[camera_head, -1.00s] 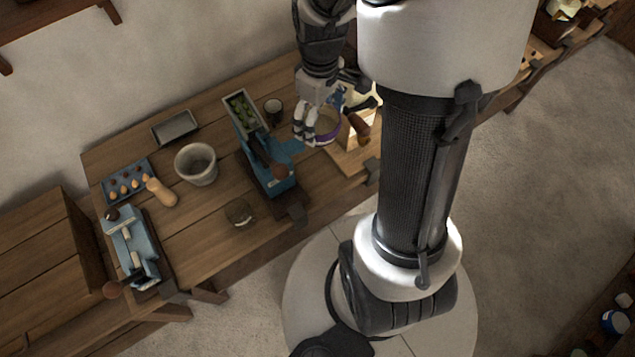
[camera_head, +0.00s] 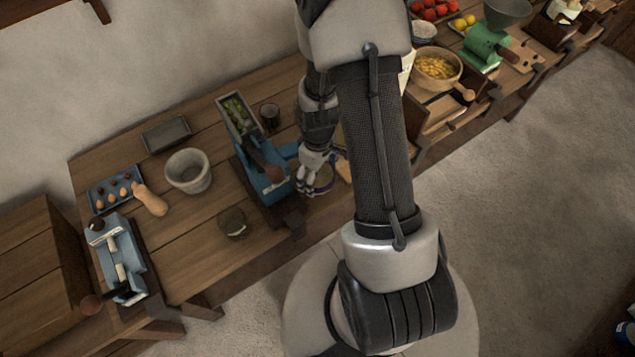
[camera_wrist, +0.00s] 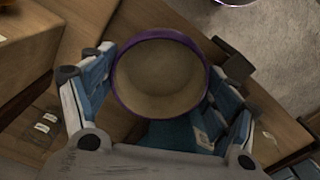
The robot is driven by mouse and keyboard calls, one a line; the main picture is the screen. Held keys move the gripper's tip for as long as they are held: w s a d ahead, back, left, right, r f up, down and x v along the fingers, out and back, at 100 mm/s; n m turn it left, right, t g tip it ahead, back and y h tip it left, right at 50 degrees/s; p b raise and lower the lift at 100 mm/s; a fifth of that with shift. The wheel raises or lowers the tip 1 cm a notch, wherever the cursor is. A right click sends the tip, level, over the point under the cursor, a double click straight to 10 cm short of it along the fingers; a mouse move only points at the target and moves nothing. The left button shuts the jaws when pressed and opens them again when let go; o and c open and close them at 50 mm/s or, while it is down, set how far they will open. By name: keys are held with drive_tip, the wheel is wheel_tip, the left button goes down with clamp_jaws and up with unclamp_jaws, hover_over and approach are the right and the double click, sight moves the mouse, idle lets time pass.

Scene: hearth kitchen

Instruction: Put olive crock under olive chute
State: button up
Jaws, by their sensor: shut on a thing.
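My gripper (camera_head: 311,170) is shut on a round crock with a purple rim (camera_head: 324,184), just right of the blue machine's front end. In the wrist view the crock (camera_wrist: 160,78) lies between the fingers, its mouth facing the camera and its pale inside looking empty. The blue machine (camera_head: 268,182) has a long tray of green olives (camera_head: 237,112) at its back end. A teal part (camera_wrist: 170,136) shows just below the crock in the wrist view. The chute's outlet cannot be made out. I cannot tell whether the crock touches the table.
A grey pot (camera_head: 188,171), a dark cup (camera_head: 270,116) and a small olive-brown jar (camera_head: 232,222) stand around the machine. A second blue machine (camera_head: 122,262) is at the left end. A dark block (camera_head: 295,225) sits at the table's front edge. My arm hides some table to the right.

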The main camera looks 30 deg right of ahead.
sight(318, 180)
drive_tip(key=shift+f+b, duration=0.55)
drive_tip(key=shift+f, duration=1.55)
drive_tip(key=shift+f, duration=0.25)
drive_tip(key=o, duration=1.3)
wheel_tip(318, 180, up, 12)
drive_tip(key=p, duration=0.3)
drive_tip(key=shift+r, duration=0.25)
